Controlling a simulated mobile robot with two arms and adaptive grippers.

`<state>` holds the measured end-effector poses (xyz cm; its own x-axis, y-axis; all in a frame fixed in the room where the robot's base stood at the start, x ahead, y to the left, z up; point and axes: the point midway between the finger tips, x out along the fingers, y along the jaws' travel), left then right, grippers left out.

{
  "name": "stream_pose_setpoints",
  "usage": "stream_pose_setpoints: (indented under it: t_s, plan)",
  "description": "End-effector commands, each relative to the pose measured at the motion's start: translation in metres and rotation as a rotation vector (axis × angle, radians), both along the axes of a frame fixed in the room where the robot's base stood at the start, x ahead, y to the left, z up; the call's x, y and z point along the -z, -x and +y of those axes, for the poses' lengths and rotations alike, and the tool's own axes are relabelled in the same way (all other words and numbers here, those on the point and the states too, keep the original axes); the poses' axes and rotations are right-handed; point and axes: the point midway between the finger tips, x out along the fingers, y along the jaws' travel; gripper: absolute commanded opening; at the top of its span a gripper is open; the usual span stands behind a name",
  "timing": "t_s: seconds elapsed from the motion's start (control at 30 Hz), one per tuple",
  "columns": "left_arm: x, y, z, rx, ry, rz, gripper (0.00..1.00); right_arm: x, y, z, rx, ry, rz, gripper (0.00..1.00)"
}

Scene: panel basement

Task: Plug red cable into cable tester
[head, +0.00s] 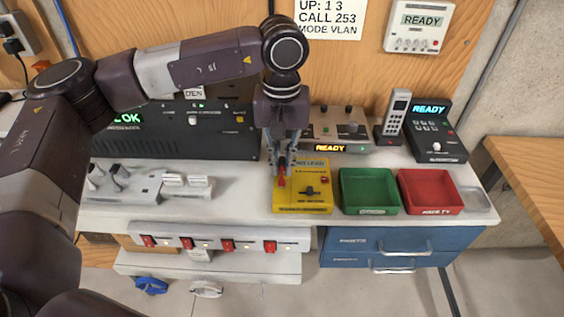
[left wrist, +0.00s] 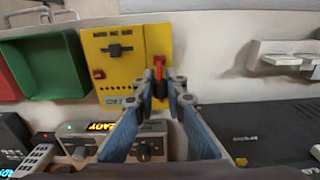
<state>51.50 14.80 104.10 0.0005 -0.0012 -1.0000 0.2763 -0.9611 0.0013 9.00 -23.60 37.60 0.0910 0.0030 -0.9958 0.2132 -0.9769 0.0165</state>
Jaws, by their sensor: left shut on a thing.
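The yellow cable tester (head: 316,207) lies on the white bench in the middle of the head view. It also shows in the left wrist view (left wrist: 118,72), with a dark knob on its face. My left gripper (head: 281,172) points down over the tester's left part. In the left wrist view its fingertips (left wrist: 160,84) are closed around the red cable's end (left wrist: 158,67). The red end (head: 281,182) touches or nearly touches the tester. The fingers hide the contact, so I cannot tell whether it is seated. My right gripper is not in view.
A green tray (head: 346,206) and a red tray (head: 458,206) stand right of the tester. A console with a READY display (head: 362,145) is behind it. A power strip with red switches (head: 212,245) runs along the front left. A black unit (head: 130,143) stands left.

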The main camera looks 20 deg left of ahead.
Motion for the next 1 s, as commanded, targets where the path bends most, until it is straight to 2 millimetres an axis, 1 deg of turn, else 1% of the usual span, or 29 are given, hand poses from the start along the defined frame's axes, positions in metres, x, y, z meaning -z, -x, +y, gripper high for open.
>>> stream_pose_setpoints:
  t_s: [0.53, 1.0]
  plan:
    - [0.0004, -0.0001, -0.0002, 0.000, 0.000, 0.000, 0.00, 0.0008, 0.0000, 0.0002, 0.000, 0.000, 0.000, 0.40]
    - [0.0040, -0.0002, -0.0003, 0.000, 0.001, 0.000, 0.00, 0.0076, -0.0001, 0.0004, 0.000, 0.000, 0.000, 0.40]
